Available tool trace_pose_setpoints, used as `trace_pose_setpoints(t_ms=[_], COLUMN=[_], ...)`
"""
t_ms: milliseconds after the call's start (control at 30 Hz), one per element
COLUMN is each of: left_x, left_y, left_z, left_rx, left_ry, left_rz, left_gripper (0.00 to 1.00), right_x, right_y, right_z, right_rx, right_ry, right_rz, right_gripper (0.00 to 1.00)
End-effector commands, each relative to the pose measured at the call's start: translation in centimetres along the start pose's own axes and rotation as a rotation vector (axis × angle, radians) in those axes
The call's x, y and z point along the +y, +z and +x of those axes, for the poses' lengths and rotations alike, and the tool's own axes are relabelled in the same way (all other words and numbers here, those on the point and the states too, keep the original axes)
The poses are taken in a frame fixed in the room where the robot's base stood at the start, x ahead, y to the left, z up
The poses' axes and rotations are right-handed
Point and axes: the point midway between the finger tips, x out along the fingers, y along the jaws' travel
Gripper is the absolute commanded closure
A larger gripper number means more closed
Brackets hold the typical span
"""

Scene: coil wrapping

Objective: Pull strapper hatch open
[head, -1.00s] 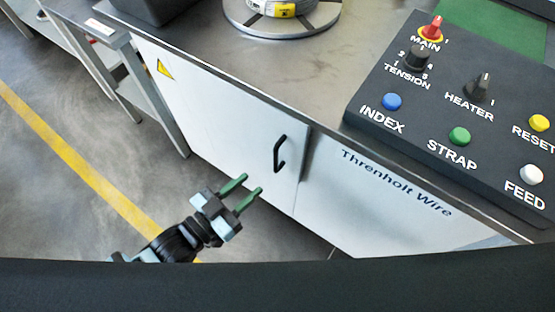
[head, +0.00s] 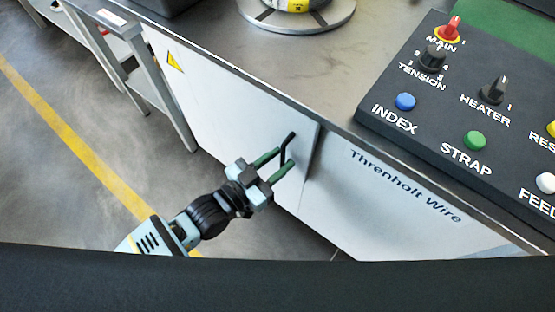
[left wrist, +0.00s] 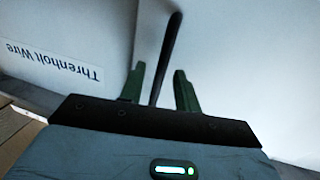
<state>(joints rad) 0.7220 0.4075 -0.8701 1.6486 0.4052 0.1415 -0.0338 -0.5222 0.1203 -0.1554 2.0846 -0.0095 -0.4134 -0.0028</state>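The strapper hatch (head: 235,117) is a white panel door on the front of the machine, and it looks closed. Its black bar handle (head: 287,143) is near the door's right edge. My left gripper (head: 278,160) is at the handle with its two green fingers apart. In the left wrist view, the handle (left wrist: 168,55) runs between the open fingertips of the left gripper (left wrist: 159,82), with gaps visible on both sides. The lower end of the handle is hidden behind the gripper body. My right gripper is not in view.
The steel top (head: 270,75) carries a round coil stand (head: 330,20) at the back. A black control panel (head: 450,115) with knobs and buttons sits on the right. A metal side table (head: 160,85) stands at the left. The floor before the hatch is clear.

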Motion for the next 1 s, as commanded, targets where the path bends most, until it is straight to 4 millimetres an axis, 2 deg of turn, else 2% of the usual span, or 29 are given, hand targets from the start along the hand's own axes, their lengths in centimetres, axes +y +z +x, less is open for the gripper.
trace_pose_setpoints(t_ms=[267,533,1000], left_x=[0.00,0.00,0.09], left_y=[-0.01,-0.01,0.00], left_z=[0.20,0.17,-0.05], left_rx=[0.000,0.000,-0.001], left_ry=[0.000,0.000,0.004], left_rz=[0.000,0.000,0.000], left_gripper=[0.68,1.00,1.00], right_x=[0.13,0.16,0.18], right_y=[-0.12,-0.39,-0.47], right_z=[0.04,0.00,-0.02], right_rx=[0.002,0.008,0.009], right_ry=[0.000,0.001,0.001], right_rz=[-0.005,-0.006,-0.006], right_gripper=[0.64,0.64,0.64])
